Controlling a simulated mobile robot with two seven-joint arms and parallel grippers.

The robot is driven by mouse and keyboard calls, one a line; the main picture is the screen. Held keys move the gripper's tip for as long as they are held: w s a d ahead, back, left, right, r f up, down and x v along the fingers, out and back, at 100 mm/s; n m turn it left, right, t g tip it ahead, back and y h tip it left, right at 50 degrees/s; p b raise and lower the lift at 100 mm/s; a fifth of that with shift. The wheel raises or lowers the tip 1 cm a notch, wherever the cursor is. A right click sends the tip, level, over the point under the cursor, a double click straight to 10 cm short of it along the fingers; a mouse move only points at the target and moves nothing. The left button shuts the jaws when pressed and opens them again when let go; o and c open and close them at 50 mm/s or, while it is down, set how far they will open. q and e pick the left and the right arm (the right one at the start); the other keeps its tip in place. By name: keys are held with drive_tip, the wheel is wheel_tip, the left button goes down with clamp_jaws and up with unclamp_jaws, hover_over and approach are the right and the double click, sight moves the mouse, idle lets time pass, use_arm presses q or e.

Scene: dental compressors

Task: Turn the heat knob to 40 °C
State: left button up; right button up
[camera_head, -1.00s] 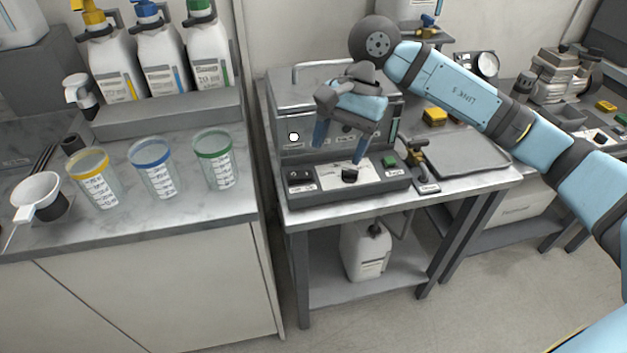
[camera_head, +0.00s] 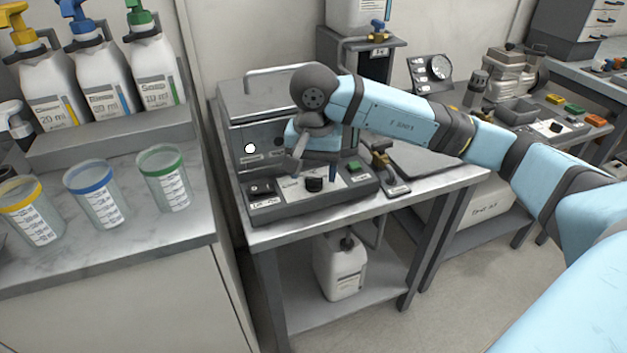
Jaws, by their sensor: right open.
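The black heat knob (camera_head: 314,184) stands up from the pale sloped panel at the front of a grey box-shaped machine (camera_head: 232,135). The markings around the knob are too small to read. My right gripper (camera_head: 314,170) is open above and slightly behind the knob, with one finger to its left and one to its right. No finger clearly touches the knob. The wrist hides part of the machine's front. My left gripper is out of view.
A black switch (camera_head: 260,189) sits left of the knob and a green button (camera_head: 353,167) right of it. A brass valve (camera_head: 379,155) stands beside the machine. A white jug (camera_head: 340,265) is below.

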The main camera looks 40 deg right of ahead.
sight(314, 183)
drive_tip(key=shift+f, duration=0.9)
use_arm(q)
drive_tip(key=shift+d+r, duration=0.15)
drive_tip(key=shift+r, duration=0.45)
use_arm(e)
drive_tip(key=shift+f, duration=0.15)
drive_tip(key=c, duration=0.9)
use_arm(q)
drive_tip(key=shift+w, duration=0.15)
